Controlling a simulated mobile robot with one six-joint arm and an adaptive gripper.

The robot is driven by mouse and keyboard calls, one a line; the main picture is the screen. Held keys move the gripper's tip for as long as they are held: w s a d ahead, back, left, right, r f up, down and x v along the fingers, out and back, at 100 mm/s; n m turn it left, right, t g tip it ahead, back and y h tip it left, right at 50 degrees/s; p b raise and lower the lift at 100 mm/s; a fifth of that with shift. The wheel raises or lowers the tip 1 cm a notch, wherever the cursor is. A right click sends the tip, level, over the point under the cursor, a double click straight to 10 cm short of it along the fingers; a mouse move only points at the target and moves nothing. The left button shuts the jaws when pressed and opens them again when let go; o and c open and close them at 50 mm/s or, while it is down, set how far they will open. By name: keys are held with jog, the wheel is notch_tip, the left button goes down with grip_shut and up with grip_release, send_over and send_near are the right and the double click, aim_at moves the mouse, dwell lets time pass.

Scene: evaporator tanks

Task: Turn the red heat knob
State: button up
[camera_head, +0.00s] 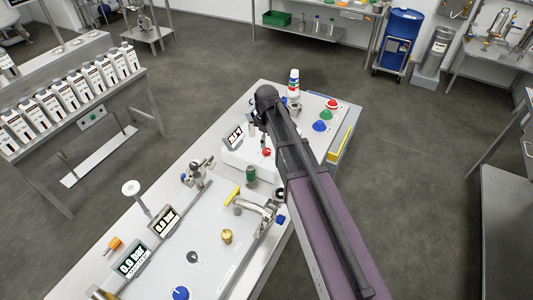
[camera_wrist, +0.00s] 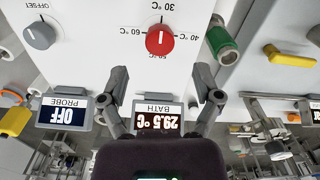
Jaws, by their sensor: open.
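The red heat knob (camera_wrist: 160,40) sits on a white panel at the top of the wrist view, with a temperature scale printed around it. A small red knob (camera_head: 266,152) beside my arm in the head view appears to be the same one. My gripper (camera_wrist: 161,82) is open and empty, its two fingers spread left and right, just below the knob in the wrist picture. The fingers look apart from the knob. The BATH display (camera_wrist: 157,118), reading 29.5 °C, shows between the fingers. In the head view my arm hides the gripper.
A grey OFFSET knob (camera_wrist: 40,36) and the PROBE display (camera_wrist: 62,113), reading OFF, are left in the wrist view. A green cylinder (camera_wrist: 223,42) and yellow handle (camera_wrist: 289,56) are right. In the head view, green (camera_head: 326,115) and blue (camera_head: 320,126) pieces stand beyond my arm.

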aim_at(266, 150)
jog(key=shift+f+b, duration=2.3)
jog(key=shift+f, duration=0.3)
grip_shut()
